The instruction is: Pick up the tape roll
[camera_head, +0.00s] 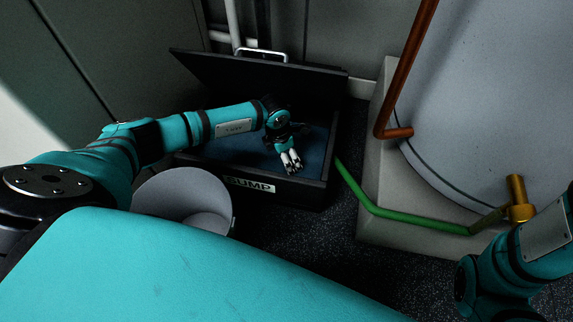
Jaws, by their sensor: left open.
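My left gripper (290,162) reaches in from the left over an open black box labelled SUMP (250,186). Its pale fingertips point down inside the box, above the blue-grey inner surface, and the gripper is open. I cannot make out a tape roll anywhere in this view; the box interior is dark and partly covered by my left arm. My right arm shows at the lower right edge, but its gripper is out of view.
The box's black lid (230,78) stands tilted open behind it. A grey bucket (185,203) stands in front of the box. To the right are a green hose (400,216), a copper pipe (408,72), a large tank (490,100) and its pale plinth (375,190).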

